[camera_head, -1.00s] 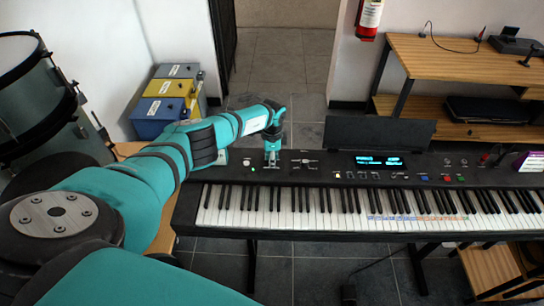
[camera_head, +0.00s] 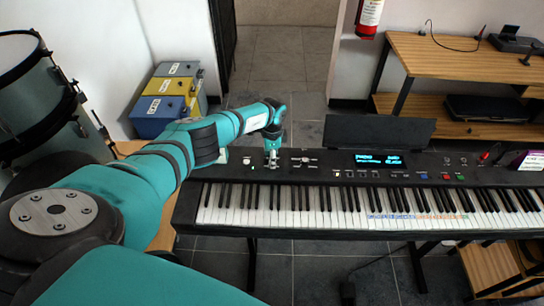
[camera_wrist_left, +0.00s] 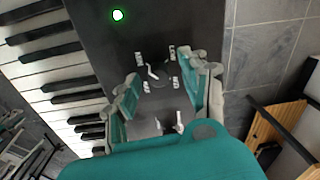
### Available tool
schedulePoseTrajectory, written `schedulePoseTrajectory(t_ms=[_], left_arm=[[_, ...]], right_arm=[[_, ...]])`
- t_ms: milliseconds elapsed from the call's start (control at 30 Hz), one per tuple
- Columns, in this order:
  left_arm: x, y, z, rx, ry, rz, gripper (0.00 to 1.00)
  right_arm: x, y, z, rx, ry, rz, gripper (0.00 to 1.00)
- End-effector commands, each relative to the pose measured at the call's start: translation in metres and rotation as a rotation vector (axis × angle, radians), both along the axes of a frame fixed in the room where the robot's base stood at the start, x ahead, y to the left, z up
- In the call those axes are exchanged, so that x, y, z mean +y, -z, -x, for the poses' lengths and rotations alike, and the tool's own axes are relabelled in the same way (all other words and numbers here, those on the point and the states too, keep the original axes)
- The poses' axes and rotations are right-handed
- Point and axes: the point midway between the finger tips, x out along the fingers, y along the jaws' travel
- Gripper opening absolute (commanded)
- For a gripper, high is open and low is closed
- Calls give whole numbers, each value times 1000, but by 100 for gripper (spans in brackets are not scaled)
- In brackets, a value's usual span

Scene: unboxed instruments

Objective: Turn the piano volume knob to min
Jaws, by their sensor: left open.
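The black piano (camera_head: 330,172) stands across the head view, its keys toward me. In the left wrist view, my left gripper (camera_wrist_left: 160,85) is open, one finger on each side of a dark round control with white marks (camera_wrist_left: 157,72), which looks like the volume knob. Whether the fingers touch it is unclear. The gripper hides this spot in the head view. My right gripper is out of view.
A similar control with white marks (camera_head: 304,160) sits right of the gripper. The lit display (camera_head: 380,162) is farther right, with the music stand (camera_head: 378,131) behind. Toolboxes (camera_head: 166,100) and a drum (camera_head: 30,95) stand at left, a wooden desk (camera_head: 450,60) at back right.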

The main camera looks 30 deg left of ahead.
Motion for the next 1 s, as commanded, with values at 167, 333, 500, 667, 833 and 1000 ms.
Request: schedulePoseTrajectory(t_ms=[167, 333, 500, 667, 833, 1000], left_arm=[[0, -3, 0, 1, 1, 1, 45], [1, -21, 0, -1, 3, 0, 45], [-1, -58, 1, -4, 2, 0, 45], [-2, -90, 2, -2, 2, -1, 45], [-3, -112, 3, -1, 1, 0, 45], [-3, -120, 4, 0, 0, 0, 45]], right_arm=[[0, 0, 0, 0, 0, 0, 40], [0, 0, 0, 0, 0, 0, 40], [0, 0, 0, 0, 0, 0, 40], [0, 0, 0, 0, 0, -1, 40], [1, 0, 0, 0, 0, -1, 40], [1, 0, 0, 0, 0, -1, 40]])
